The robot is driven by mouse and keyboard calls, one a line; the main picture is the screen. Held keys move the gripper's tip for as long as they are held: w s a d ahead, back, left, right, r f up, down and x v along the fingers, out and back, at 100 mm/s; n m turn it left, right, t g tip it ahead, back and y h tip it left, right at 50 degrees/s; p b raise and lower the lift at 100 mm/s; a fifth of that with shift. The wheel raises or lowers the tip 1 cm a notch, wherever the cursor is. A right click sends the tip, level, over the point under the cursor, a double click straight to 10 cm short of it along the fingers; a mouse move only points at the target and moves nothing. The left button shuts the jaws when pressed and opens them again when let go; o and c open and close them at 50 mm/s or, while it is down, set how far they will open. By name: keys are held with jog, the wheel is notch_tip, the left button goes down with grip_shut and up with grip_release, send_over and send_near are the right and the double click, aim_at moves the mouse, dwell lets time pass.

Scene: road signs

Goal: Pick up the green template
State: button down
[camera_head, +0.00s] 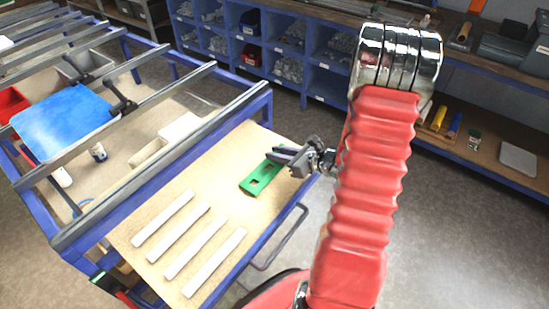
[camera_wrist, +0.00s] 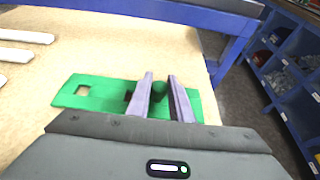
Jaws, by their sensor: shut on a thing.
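The green template (camera_head: 262,176) is a flat green plate with cut-outs and a small knob, at the right part of the wooden tabletop (camera_head: 222,190). It also shows in the wrist view (camera_wrist: 98,94), with a square hole near its left end. My gripper (camera_head: 278,153) reaches in from the right, over the template's far end. In the wrist view my gripper's two fingers (camera_wrist: 160,100) are on either side of the green knob (camera_wrist: 160,87) and shut on it. I cannot tell whether the template rests on the table or is slightly raised.
Several pale strips (camera_head: 190,237) lie on the tabletop in front of the template. A grey rail (camera_head: 165,170) on a blue frame runs behind it. A blue panel (camera_head: 62,122) lies further left. Blue shelves with bins (camera_head: 285,50) stand at the back. Floor is open on the right.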

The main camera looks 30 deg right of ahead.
notch_tip(320, 180, up, 10)
jog(key=shift+f, duration=0.1)
dwell(0.5)
jog(key=shift+s, duration=0.1)
dwell(0.5)
